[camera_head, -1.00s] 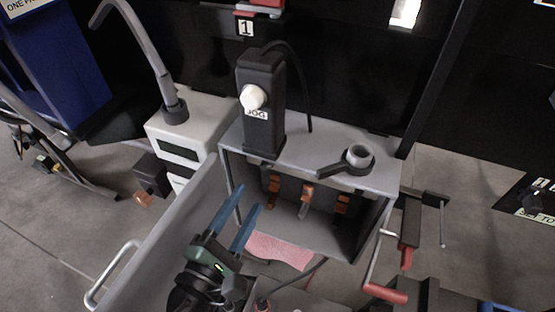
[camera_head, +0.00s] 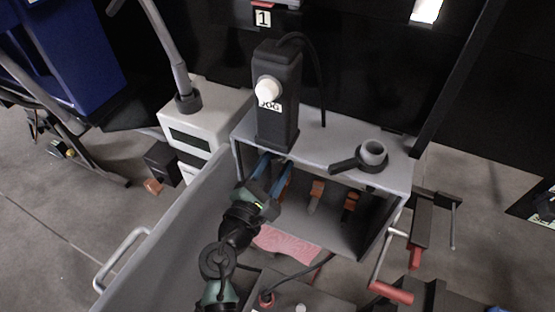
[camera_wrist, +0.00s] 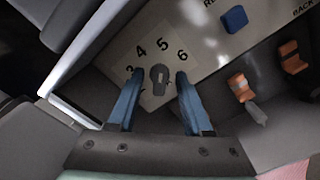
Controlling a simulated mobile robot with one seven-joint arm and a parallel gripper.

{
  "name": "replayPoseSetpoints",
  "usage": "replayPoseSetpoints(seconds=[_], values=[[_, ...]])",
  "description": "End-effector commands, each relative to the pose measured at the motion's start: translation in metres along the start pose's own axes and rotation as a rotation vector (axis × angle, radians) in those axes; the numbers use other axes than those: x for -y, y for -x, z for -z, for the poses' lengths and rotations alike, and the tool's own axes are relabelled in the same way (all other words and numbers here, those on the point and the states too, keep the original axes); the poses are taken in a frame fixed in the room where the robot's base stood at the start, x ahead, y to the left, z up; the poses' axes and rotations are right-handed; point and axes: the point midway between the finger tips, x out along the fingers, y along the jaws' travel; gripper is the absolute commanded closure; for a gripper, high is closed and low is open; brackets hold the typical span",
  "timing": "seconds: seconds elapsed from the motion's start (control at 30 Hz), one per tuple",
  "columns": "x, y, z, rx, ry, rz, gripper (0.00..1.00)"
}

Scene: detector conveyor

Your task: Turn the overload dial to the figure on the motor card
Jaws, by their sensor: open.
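The overload dial (camera_wrist: 158,83) is a small grey knob on a pale plate (camera_wrist: 125,48) with the figures 3, 4, 5 and 6 in an arc around it. Other figures are partly covered by the fingers, and I cannot tell which figure the dial points at. My gripper (camera_wrist: 158,76) is open, its two blue fingers on either side of the dial with gaps to it. In the head view my gripper (camera_head: 272,166) reaches into the open grey box (camera_head: 325,130), and the dial is hidden there. I cannot make out a motor card.
Beside the dial sits a blue button (camera_wrist: 235,18). Orange terminals (camera_head: 317,190) line the box to the right. The box's open door (camera_head: 175,220) stands close on the left. A black JOG unit (camera_head: 277,100) with a white knob stands on top. A pink cloth (camera_head: 285,243) lies below.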

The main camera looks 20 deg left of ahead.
Motion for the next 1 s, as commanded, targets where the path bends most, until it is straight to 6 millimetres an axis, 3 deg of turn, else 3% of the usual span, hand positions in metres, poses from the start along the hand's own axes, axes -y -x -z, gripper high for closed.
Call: replayPoseSetpoints(seconds=[0.3, 0.6, 1.0], values=[[0.0001, -0.0028, 0.0002, -0.001, -0.001, 0.000, 0.50], [0.0001, -0.0026, 0.0001, -0.001, -0.001, 0.000, 1.00], [0.0012, -0.0025, 0.0007, 0.000, -0.035, 0.000, 1.00]])
